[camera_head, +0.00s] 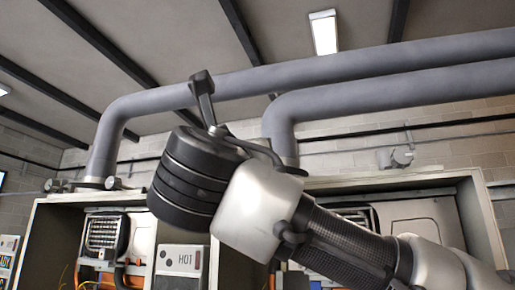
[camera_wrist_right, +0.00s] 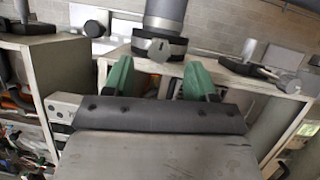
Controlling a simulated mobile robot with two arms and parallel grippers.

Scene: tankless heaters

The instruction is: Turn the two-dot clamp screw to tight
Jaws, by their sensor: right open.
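In the right wrist view, my right gripper (camera_wrist_right: 158,74) shows two green fingers spread apart with nothing between them. Beyond the fingers, roughly in line with the gap, a dark clamp collar (camera_wrist_right: 173,46) surrounds the foot of an upright grey pipe (camera_wrist_right: 165,12). A small pale screw-like piece (camera_wrist_right: 159,50) is on the collar's front. No dot marks are readable, so I cannot tell whether this is the two-dot screw. In the head view, my right arm crosses the middle and hides part of the cabinet top; its fingers are not clearly visible. My left gripper is out of view.
Large grey pipes (camera_head: 330,68) run above the open heater cabinets (camera_head: 55,215). Knob-like fittings (camera_head: 113,183) flank the left pipe's foot. A grey valve-like fitting (camera_head: 400,158) is on the back wall. In the wrist view, more fittings (camera_wrist_right: 255,68) stand on the cabinet top at right.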

